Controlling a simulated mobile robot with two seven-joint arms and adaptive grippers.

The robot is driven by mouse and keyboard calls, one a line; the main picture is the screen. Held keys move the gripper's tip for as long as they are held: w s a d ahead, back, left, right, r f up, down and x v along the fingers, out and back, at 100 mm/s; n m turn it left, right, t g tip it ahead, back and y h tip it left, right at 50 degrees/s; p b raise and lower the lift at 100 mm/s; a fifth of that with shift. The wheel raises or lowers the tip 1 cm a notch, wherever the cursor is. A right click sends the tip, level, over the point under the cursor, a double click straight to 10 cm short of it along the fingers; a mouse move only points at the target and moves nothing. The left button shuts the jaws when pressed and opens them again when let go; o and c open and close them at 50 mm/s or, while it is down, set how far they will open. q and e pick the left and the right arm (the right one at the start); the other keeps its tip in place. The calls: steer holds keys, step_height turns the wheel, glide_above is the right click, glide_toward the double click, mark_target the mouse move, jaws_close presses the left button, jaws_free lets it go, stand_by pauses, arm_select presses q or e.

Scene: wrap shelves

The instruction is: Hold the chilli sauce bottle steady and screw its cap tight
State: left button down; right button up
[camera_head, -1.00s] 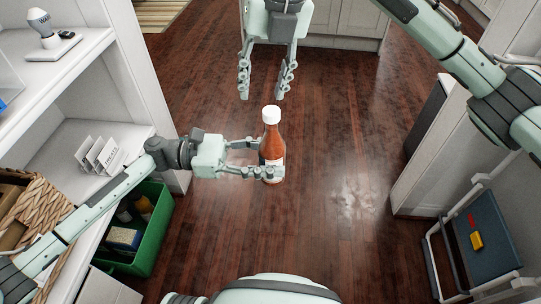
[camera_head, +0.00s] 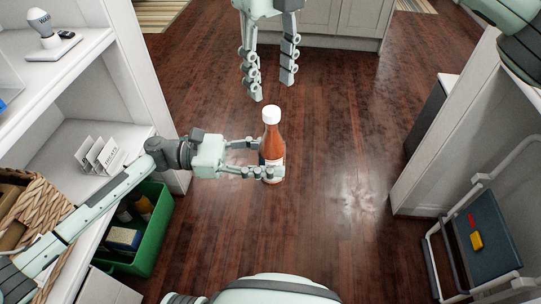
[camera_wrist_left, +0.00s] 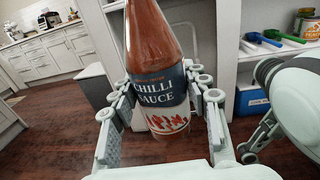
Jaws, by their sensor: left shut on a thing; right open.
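The chilli sauce bottle (camera_head: 271,147) is upright, red-brown with a dark label, and held above the floor. Its white cap (camera_head: 271,114) sits on top; whether it is tight cannot be told. My left gripper (camera_head: 262,158) is shut on the bottle around its label from the left. In the left wrist view the bottle (camera_wrist_left: 152,50) stands between the fingers, its "CHILLI SAUCE" label facing the camera and its top out of frame. My right gripper (camera_head: 272,90) is open and empty, fingers pointing down, above the cap in the picture and apart from it.
A white shelf unit (camera_head: 88,57) stands at the left with a wicker basket (camera_head: 38,215) and a green crate (camera_head: 154,238). A step stool (camera_head: 482,240) stands at the right by a white cabinet. The wooden floor between is clear.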

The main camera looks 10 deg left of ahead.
mark_target(272, 110)
step_height(272, 110, down, 6)
steer(key=shift+r, duration=0.1)
stand_by(0.4)
